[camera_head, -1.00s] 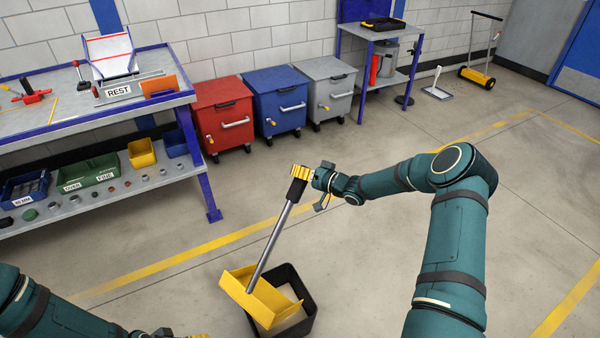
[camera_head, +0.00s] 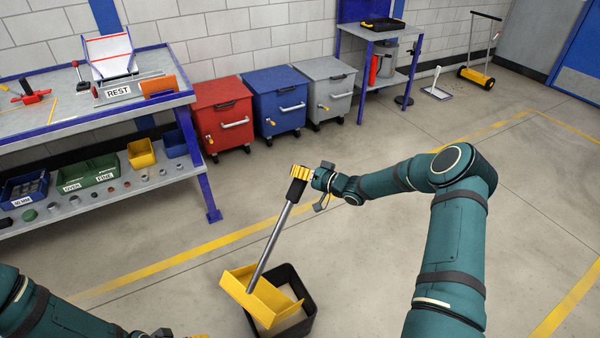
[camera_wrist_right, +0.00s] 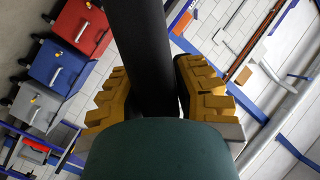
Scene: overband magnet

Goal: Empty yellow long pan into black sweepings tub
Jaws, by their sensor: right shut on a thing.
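The yellow long pan (camera_head: 250,291) hangs tilted at the lower end of its grey handle, over and partly in front of the black sweepings tub (camera_head: 309,318) on the floor. My right gripper (camera_head: 299,174) is shut on the black grip at the handle's top. In the right wrist view, the yellow-padded fingers (camera_wrist_right: 150,95) press on both sides of the black grip (camera_wrist_right: 142,50). Something pale shows inside the tub; I cannot tell what it is. My left gripper (camera_head: 185,335) shows only in part at the bottom edge, and its jaws are cut off.
A blue-framed workbench (camera_head: 60,115) stands at the left with bins on its lower shelf. Red (camera_head: 222,112), blue (camera_head: 275,100) and grey (camera_head: 328,88) wheeled bins line the wall. A small table (camera_head: 385,32) stands right of them. Open floor lies around the tub.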

